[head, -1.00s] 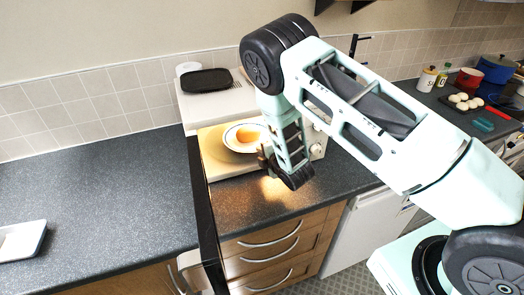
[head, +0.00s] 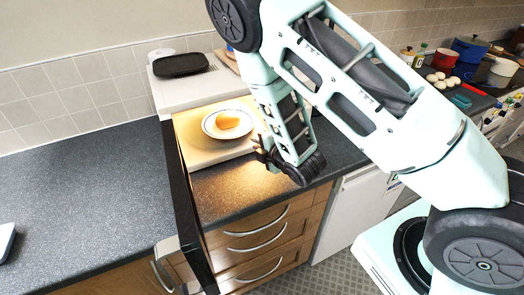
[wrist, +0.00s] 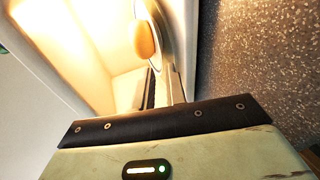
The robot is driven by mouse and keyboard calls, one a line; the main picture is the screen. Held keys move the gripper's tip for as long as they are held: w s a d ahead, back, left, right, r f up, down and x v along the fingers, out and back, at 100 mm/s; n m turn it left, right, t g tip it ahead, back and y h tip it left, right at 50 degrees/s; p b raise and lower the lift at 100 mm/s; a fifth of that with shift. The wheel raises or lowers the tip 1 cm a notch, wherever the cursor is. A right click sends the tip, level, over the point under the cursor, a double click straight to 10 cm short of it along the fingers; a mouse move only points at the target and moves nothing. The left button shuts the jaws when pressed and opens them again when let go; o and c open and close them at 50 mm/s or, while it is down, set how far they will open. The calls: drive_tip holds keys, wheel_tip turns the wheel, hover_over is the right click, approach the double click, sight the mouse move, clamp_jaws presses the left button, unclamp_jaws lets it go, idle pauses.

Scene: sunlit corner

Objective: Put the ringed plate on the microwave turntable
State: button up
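The ringed plate (head: 211,128) is white with a dark ring near its rim and carries a rounded orange-brown food item (head: 228,123). It lies roughly level inside the lit, open microwave (head: 222,155). I cannot make out the turntable under it. My gripper (head: 258,147) is at the microwave's front opening, just off the plate's near right edge. In the wrist view, the two fingers (wrist: 161,88) stand apart with a narrow gap. The plate (wrist: 157,30) shows edge-on just beyond their tips, with the food beside it.
The microwave door (head: 188,215) stands open toward the front, left of my gripper. A black pan (head: 181,65) sits on top of the microwave. Pots and a tray of white round items (head: 440,80) stand far right.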

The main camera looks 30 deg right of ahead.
drive_tip(key=s+a+r+m+g, duration=0.4)
drive_tip(key=s+a+m, duration=0.1)
drive_tip(key=s+a, duration=0.15)
drive_tip(key=s+a+r+m+g, duration=0.4)
drive_tip(key=s+a+g, duration=0.15)
drive_tip(key=s, duration=0.25)
drive_tip(key=s+r+m+g, duration=0.1)
drive_tip(key=s+r, duration=0.3)
drive_tip(key=s, duration=0.4)
drive_tip(key=s+r+m+g+h, duration=0.1)
drive_tip(key=s+r+m+g, duration=0.1)
drive_tip(key=s, duration=0.6)
wheel_tip(320, 180, up, 2)
drive_tip(key=shift+d+r+g, duration=0.1)
drive_tip(key=shift+d+g, duration=0.05)
drive_tip(key=shift+g, duration=0.4)
drive_tip(key=shift+s, duration=0.1)
wheel_tip(320, 180, down, 5)
drive_tip(key=b, duration=0.5)
